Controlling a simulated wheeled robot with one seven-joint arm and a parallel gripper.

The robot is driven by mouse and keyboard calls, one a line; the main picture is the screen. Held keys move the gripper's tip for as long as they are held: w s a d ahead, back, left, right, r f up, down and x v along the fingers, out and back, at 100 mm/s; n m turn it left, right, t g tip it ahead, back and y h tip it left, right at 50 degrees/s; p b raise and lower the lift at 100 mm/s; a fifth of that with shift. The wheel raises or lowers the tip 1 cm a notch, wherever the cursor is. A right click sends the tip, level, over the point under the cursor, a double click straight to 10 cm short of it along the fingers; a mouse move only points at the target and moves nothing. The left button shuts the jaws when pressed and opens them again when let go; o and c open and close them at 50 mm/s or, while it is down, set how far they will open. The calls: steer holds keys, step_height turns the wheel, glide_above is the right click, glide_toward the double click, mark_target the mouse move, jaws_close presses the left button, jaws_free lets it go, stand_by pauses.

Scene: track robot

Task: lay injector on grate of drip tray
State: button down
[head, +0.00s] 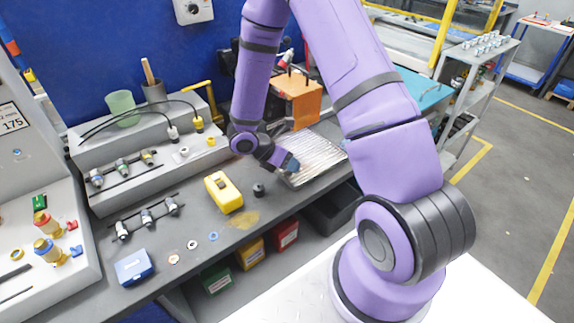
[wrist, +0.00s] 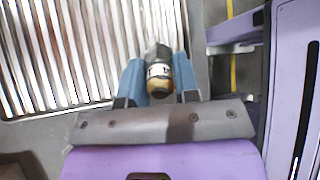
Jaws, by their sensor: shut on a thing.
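The drip tray (head: 330,148) with its ribbed metal grate lies on the grey workbench, right of the middle in the head view. The grate (wrist: 62,55) fills the left of the wrist view. My gripper (head: 291,164) is over the tray's left part in the head view. In the wrist view, its blue fingers are shut on an injector (wrist: 159,74), which has a brass-coloured end, a pale labelled band and a grey far end. The held injector is too small to make out in the head view. I cannot tell whether it touches the grate.
A yellow device (head: 223,192) and a small black cylinder (head: 258,190) stand left of the tray. An orange block (head: 297,98) stands behind it. More injectors (head: 147,217) rest in a rack at left. Colored bins (head: 250,254) sit below the bench edge.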

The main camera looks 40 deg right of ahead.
steer(key=shift+f, duration=0.1)
steer(key=c, duration=1.1)
jaws_free()
steer(key=shift+c, duration=0.2)
